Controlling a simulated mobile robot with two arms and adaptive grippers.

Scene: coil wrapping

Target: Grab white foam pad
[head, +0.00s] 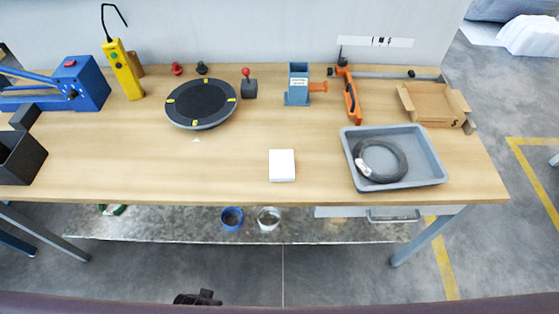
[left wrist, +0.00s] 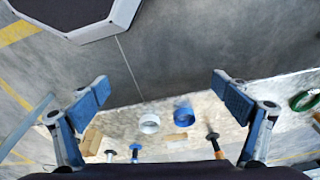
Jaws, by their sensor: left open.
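The white foam pad (head: 282,165) lies flat near the middle of the front part of the wooden table (head: 230,165) in the head view. Nothing touches it. My left gripper (left wrist: 162,92) shows in the left wrist view with its two blue-padded fingers wide apart and nothing between them. Beyond the fingers are the floor and a lower shelf; the pad is not seen in that view. My right gripper is in neither view.
A grey tray (head: 430,172) with a dark coil (head: 398,170) stands right of the pad. A round black turntable (head: 200,100) is behind it to the left. A cardboard box (head: 436,102) sits at the back right. The table around the pad is clear. A metal shelf (head: 170,224) runs below.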

